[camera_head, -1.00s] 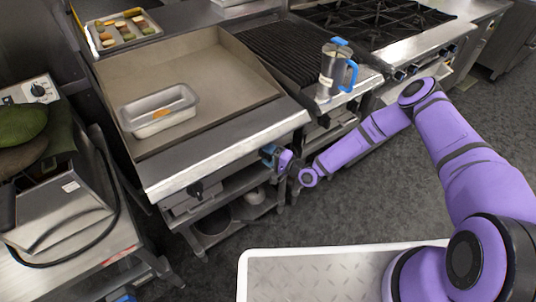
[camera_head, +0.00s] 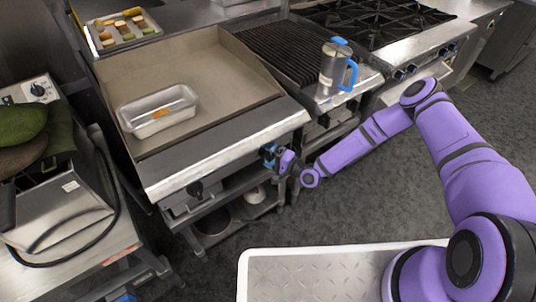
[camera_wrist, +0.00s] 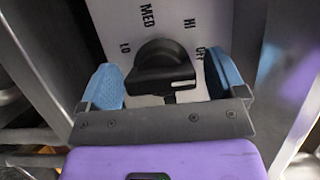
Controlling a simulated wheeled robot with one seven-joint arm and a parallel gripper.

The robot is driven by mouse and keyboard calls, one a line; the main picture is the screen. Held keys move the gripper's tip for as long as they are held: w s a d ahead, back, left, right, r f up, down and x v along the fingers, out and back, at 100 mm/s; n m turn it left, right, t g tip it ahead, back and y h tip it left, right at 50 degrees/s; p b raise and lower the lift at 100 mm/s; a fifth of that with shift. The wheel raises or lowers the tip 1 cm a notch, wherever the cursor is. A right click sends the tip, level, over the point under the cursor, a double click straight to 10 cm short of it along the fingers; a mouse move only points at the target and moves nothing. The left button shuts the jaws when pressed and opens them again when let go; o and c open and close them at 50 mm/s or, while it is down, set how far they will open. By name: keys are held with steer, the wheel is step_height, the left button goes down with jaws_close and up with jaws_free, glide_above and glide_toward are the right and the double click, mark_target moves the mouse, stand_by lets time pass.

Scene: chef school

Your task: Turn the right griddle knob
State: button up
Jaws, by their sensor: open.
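The right griddle knob (camera_wrist: 160,68) is black and sits on a pale panel marked LO, MED, HI and OFF in the wrist view. Its ridge lies roughly level, with the pointer end toward the right, near OFF. My gripper (camera_wrist: 165,82) is open, with one blue finger on each side of the knob and a visible gap to each. In the head view my gripper (camera_head: 270,155) is at the right front of the griddle (camera_head: 200,85) and hides this knob. The left griddle knob (camera_head: 195,189) is black and shows on the front.
A metal loaf pan (camera_head: 158,110) with an orange item stands on the griddle. A shelf (camera_head: 235,212) with pots is under the griddle. Open floor (camera_head: 380,195) lies in front.

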steer(key=v, duration=1)
steer(key=shift+s+d+f, duration=0.1)
steer(key=shift+d, duration=0.05)
